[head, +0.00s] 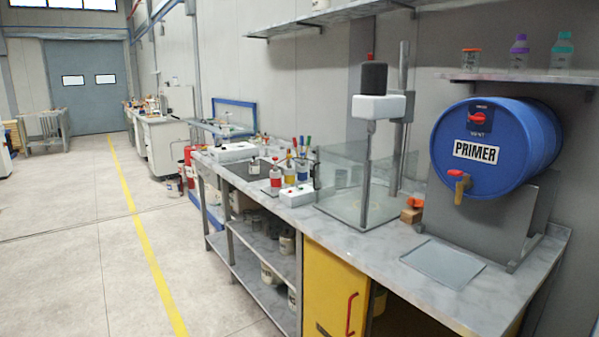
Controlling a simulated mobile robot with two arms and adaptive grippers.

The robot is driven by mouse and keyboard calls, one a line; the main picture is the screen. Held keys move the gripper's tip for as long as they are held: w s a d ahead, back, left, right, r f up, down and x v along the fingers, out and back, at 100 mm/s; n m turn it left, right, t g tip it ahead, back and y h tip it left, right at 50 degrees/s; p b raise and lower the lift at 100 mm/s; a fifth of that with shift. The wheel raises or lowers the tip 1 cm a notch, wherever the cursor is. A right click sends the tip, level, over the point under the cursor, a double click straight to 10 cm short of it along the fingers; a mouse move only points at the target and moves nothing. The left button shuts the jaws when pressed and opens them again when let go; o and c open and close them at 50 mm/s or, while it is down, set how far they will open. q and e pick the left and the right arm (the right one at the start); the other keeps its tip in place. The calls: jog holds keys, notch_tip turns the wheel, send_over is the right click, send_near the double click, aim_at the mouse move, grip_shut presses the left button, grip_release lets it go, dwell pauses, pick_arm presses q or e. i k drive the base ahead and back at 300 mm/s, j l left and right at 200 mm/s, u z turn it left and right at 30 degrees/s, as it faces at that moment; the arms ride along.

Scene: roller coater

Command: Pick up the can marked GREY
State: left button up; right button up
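I see no readable GREY marking on any can. Several pale cans stand on the lower shelves under the bench, including one nearer can (268,273) and one farther back (287,243). Their labels are too small to read. The bench (375,258) has a light marbled top and runs along the right wall. Neither of my grippers is in view.
A blue PRIMER drum (520,140) lies in a stand on the bench, with a flat tray (443,262) in front. A clear-walled mixer stand (368,108) and small bottles (276,176) occupy the bench top. A yellow cabinet (330,285) sits below. The floor left (70,240) is clear.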

aim_at(253, 167)
jog(key=i+j+z, duration=0.15)
jog(key=z, duration=0.25)
jog(key=i+j+z, duration=0.15)
jog(key=z, duration=0.2)
jog(key=i+j+z, duration=0.15)
jog(key=z, duration=0.25)
jog(key=i+j, duration=0.15)
jog(key=j, duration=0.25)
jog(key=i+j, duration=0.15)
jog(key=j, duration=0.2)
jog(key=i+j, duration=0.2)
jog(key=j, duration=0.2)
jog(key=i+j, duration=0.15)
jog(key=j, duration=0.25)
jog(key=i+j, duration=0.15)
jog(key=j, duration=0.25)
jog(key=i+j, duration=0.15)
jog(key=j, duration=0.2)
